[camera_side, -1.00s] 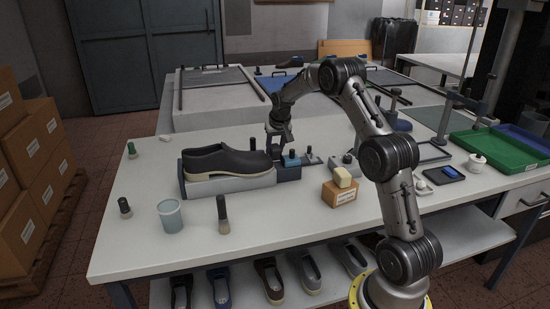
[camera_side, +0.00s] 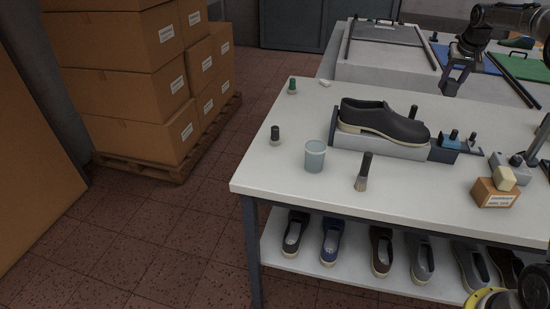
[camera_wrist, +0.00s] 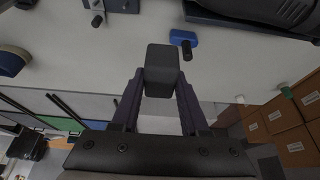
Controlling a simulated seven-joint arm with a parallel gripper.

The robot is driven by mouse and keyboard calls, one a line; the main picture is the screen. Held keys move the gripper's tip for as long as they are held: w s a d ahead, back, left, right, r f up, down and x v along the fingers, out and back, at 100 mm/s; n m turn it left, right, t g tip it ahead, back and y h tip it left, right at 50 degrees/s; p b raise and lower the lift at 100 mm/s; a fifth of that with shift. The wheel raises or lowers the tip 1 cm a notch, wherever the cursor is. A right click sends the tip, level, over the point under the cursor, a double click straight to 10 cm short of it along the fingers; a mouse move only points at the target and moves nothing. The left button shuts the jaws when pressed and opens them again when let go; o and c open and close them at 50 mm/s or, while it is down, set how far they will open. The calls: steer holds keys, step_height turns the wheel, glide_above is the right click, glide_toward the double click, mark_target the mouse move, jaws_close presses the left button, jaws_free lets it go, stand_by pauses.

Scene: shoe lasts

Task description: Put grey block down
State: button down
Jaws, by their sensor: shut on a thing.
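My gripper (camera_side: 455,80) shows at the upper right of the side view, above the rear edge of the white table. It is shut on a dark grey block (camera_wrist: 162,70), which sits between both fingers in the wrist view. In the side view the block (camera_side: 449,89) is a small dark shape at the fingertips and appears held up in the air. A black shoe (camera_side: 383,122) lies on a grey stand (camera_side: 380,147) on the table. A dark blue holder (camera_side: 450,150) adjoins the stand's right end.
A glass cup (camera_side: 315,156), a brush (camera_side: 364,172) and an orange box (camera_side: 495,193) with a pale block (camera_side: 504,179) stand on the white table (camera_side: 290,185). Behind it a bench carries a blue panel (camera_side: 485,62) and a green panel (camera_side: 522,67). The table's left part is mostly clear.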

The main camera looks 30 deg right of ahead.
steer(key=w+a+n, duration=0.1)
steer(key=w+a, duration=0.1)
steer(key=a, duration=0.2)
steer(key=w+a+n+y, duration=0.1)
steer(key=w+a+n, duration=0.1)
steer(key=a, duration=0.3)
steer(key=w+a+n, duration=0.1)
steer(key=w+a, duration=0.1)
steer(key=a, duration=0.3)
steer(key=shift+w+a+f+t, duration=0.1)
steer(key=shift+a+t, duration=0.15)
steer(key=shift+t, duration=0.15)
steer(key=a+n+y, duration=0.4)
steer(key=a+n, duration=0.5)
steer(key=a, duration=2.3)
steer(key=shift+n, duration=0.3)
steer(key=w+f, duration=0.4)
steer(key=w+a+f, duration=0.1)
steer(key=w+f, duration=0.3)
steer(key=f, duration=0.1)
steer(key=w+a+f, duration=0.1)
steer(key=w+f, duration=0.3)
steer(key=f, duration=0.1)
steer(key=shift+w+a+f, duration=0.1)
steer(key=shift+w+f, duration=0.1)
steer(key=shift+f, duration=0.05)
steer(key=shift+w+f, duration=0.25)
steer(key=shift+f, duration=1.55)
steer(key=shift+f, duration=0.1)
